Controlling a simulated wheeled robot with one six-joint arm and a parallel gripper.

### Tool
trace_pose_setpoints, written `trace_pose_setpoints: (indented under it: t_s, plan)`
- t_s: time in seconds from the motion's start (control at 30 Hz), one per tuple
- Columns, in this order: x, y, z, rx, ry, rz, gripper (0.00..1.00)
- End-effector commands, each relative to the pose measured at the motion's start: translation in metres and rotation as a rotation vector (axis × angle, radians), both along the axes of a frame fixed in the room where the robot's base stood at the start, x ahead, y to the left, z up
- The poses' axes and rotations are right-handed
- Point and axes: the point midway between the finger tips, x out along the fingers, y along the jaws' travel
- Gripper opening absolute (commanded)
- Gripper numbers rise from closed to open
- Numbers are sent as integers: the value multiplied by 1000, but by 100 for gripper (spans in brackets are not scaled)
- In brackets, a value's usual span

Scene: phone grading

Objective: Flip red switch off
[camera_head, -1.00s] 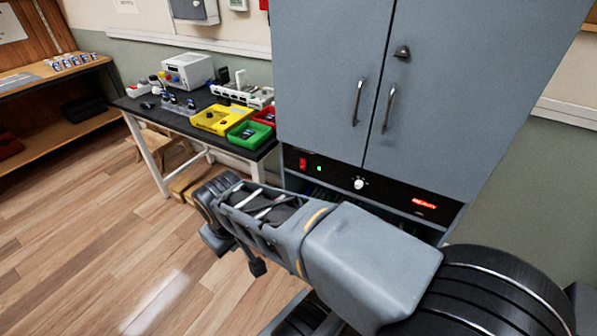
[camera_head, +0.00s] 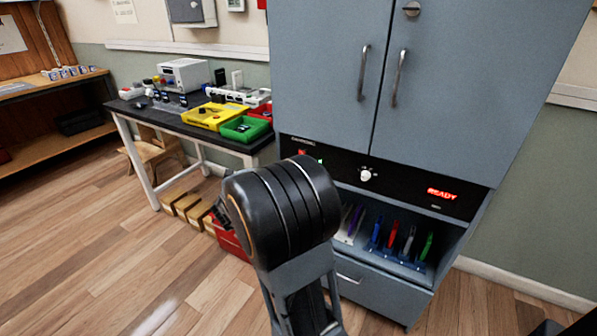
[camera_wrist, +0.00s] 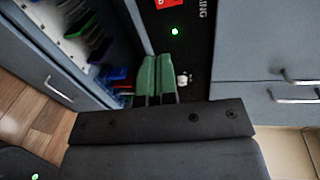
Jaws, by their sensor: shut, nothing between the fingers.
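The red switch (camera_head: 302,152) is at the left end of the black control panel (camera_head: 400,182) on the grey cabinet. In the head view the gripper is hidden behind my arm.
A white knob (camera_head: 366,174) sits on the panel; a display (camera_head: 441,194) reads READY. Below, an open shelf holds several coloured upright pieces (camera_head: 392,236). The cabinet doors (camera_head: 330,80) are closed. A workbench (camera_head: 160,118) with trays stands left.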

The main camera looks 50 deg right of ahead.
Motion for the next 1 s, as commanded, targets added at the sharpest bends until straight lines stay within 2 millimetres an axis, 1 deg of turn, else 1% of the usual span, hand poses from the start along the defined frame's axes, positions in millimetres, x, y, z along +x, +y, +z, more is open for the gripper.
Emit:
trace_pose_setpoints:
  t_s: [0.03, 0.13, 0.43, 0.57, 0.67, 0.77, 1.0]
  plan:
    - [2, -1, -2, -16, 26, 11, 0]
    - [4, -2, -2, -33, 52, 23, 0]
    - [4, -2, -1, -34, 53, 23, 0]
    - [6, -8, -3, -33, 51, 21, 0]
    - [8, -20, -6, -32, 51, 20, 0]
    - [12, -37, -10, -32, 50, 18, 0]
    - [23, -81, -16, -33, 50, 19, 0]
